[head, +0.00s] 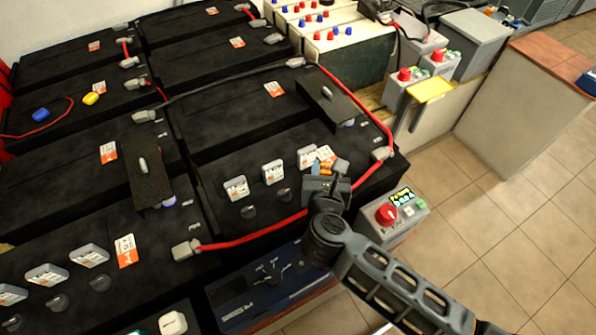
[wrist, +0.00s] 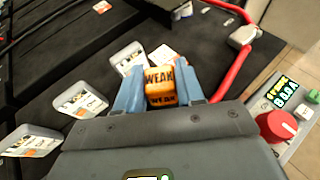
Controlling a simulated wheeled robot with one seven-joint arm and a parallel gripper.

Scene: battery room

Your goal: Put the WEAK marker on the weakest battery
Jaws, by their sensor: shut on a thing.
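The WEAK marker (wrist: 160,86) is an orange block with dark "WEAK" lettering. My gripper (head: 325,172) is shut on it, with one blue finger on each side in the wrist view. In the head view the marker (head: 325,153) shows as a small orange patch beyond the gripper. It is over the front right black battery (head: 230,165), close to its row of pale caps; I cannot tell whether it touches. Other large black batteries (head: 60,175) stand behind and to the left. The frames do not show which battery is weakest.
Red cables (head: 250,236) run along the battery tops. A box with a red knob and lit display (head: 395,215) and a blue instrument (head: 262,290) stand at the front. Tiled floor (head: 500,220) is clear at right.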

